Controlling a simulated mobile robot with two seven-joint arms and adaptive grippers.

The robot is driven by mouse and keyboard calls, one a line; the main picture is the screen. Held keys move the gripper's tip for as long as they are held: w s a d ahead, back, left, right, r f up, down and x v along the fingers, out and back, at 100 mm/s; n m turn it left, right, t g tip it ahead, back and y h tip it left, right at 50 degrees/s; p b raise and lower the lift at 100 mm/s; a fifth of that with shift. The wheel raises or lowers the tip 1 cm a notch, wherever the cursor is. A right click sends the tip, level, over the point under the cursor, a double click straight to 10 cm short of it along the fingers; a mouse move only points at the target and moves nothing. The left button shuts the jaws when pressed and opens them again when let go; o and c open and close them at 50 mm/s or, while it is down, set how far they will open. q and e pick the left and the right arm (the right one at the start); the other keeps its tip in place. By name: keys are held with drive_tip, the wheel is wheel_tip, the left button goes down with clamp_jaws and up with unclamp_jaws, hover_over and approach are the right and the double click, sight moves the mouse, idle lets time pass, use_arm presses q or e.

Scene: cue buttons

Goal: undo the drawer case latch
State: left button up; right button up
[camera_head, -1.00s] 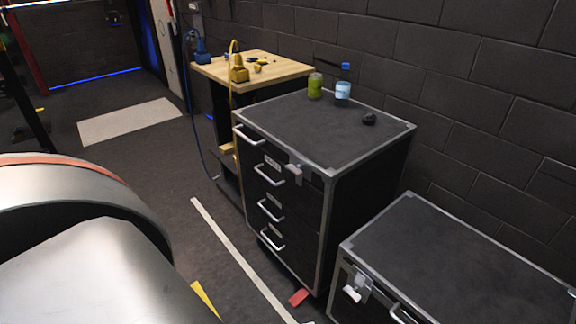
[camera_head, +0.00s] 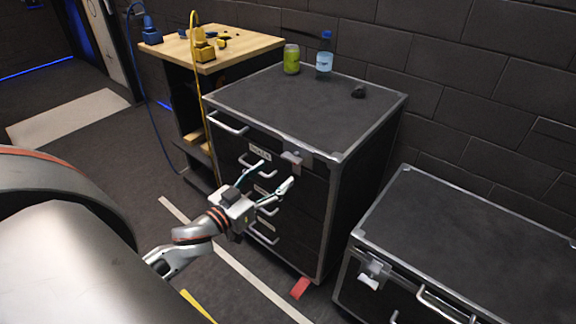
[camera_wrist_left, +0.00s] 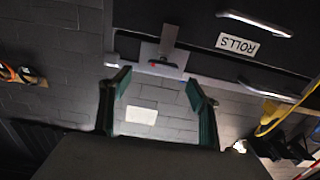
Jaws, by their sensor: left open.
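The dark drawer case (camera_head: 350,200) with silver edges stands in the middle of the head view. Its latch (camera_head: 296,160) is a grey metal piece at the top front edge, near the corner. In the left wrist view the latch (camera_wrist_left: 163,58) appears upside down just beyond the fingers, with a small red spot on it. My left gripper (camera_head: 277,174) is open in front of the upper drawers, just below the latch. Its fingers also show in the left wrist view (camera_wrist_left: 158,88), spread and empty, apart from the latch. My right gripper is out of view.
A wooden-topped bench (camera_head: 235,45) is behind left. A low black trunk (camera_head: 470,240) is at right. Drawer handles (camera_head: 228,124) project from the front.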

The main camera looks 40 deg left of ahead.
sight(289, 161)
use_arm(q)
drive_tip(key=shift+w, duration=3.45)
drive_tip(key=c, duration=1.1)
